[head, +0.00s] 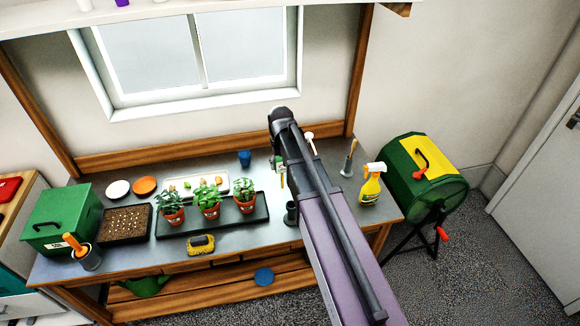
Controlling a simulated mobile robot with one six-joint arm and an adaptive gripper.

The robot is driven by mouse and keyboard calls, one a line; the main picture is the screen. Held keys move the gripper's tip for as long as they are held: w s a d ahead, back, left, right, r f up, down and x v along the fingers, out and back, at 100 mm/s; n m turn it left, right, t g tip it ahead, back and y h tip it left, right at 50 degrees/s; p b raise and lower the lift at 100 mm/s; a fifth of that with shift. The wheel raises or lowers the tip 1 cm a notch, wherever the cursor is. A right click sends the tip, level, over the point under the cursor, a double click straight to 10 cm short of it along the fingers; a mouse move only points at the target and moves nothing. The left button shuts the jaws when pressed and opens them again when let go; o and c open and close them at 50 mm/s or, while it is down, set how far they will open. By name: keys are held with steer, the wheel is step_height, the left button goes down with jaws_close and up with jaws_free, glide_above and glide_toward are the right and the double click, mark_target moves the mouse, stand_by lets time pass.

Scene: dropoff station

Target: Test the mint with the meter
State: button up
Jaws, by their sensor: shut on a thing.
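Three leafy green plants in terracotta pots stand in a row on a black tray (226,225) on the bench: a left one (171,207), a middle one (208,198) and a right one (245,195). Their small labels are too small to read, so I cannot tell which is the mint. My gripper (279,162) is small and partly hidden by my arm, to the right of the right plant. It is shut on a slim green and yellow thing (282,178), apparently the meter, which hangs apart from the plants.
A seed tray (126,224), green box (61,218) and tool pot (88,257) stand left. A white tray (183,181) and blue cup (244,158) are behind. A spray bottle (371,184) and green tumbler (411,200) stand right.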

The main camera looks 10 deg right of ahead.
steer(key=w+a+n, duration=0.1)
steer(key=w+a, duration=0.2)
steer(key=a, duration=0.4)
steer(key=w+a+n, duration=0.1)
steer(key=w+a, duration=0.3)
steer(key=a, duration=0.3)
steer(key=shift+f, duration=0.25)
steer(key=shift+f+b, duration=2.85)
steer(key=shift+b, duration=0.25)
steer(key=shift+f+b, duration=2.4)
stand_by(0.8)
